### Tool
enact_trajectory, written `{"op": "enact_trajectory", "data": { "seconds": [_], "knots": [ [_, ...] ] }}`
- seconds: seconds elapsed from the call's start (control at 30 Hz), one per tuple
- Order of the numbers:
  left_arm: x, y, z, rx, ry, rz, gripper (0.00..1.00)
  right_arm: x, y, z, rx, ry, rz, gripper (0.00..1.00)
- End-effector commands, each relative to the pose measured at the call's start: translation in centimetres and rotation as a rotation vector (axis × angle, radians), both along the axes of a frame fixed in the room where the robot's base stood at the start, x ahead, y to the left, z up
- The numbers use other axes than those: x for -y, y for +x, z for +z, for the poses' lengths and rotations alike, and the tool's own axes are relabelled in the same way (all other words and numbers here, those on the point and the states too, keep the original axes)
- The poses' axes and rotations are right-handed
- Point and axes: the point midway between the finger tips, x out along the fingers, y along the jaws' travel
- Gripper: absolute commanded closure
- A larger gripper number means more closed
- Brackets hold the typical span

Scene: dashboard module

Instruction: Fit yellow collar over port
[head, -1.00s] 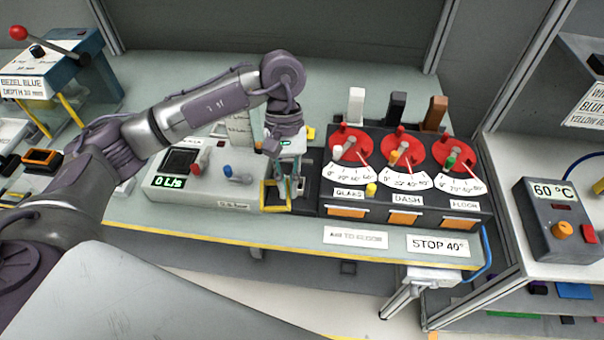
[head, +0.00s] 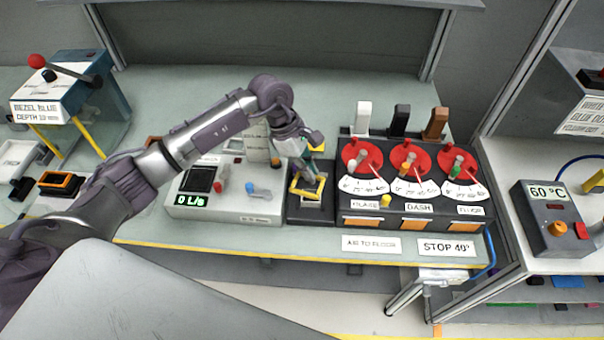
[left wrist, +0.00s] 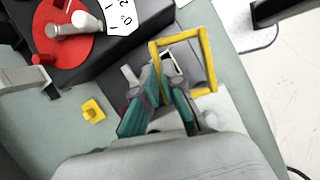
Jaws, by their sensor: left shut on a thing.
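The yellow collar (head: 293,190), a rectangular frame, is at the black port block (head: 310,213) between the grey meter box and the dial panel. My left gripper (head: 308,177) is shut on one side of it. In the left wrist view the collar (left wrist: 211,62) stands ahead of the fingertips of my left gripper (left wrist: 162,76). A grey and dark surface with a pale-edged part shows through its opening. The collar looks tilted over the block; I cannot tell whether it touches or surrounds the port, which my fingers partly hide. My right gripper is out of view.
The grey meter box (head: 225,205) with a red and a blue lever is on the left. The bench edge is in front.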

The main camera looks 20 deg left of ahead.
Motion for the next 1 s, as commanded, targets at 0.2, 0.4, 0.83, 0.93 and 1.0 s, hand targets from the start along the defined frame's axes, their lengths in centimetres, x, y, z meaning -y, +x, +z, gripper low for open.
{"op": "enact_trajectory", "data": {
  "seconds": [0.2, 0.4, 0.83, 0.93, 1.0],
  "knots": [
    [-0.5, 1.9, -0.1, -0.002, 0.0, 0.253, 1.0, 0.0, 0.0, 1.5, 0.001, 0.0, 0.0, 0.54],
    [-0.6, 2.2, -0.3, -0.001, 0.0, 0.285, 1.0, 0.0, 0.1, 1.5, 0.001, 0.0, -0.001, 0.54],
    [-0.6, 2.2, -0.5, -0.001, -0.002, 0.279, 1.0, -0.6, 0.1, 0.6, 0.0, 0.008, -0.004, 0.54],
    [-0.6, 2.2, -1.3, -0.003, -0.002, 0.278, 1.0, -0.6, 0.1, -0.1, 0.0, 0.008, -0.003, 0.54],
    [-0.6, 2.2, -1.9, -0.003, -0.002, 0.278, 1.0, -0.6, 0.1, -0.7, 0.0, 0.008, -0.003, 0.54]
  ]
}}
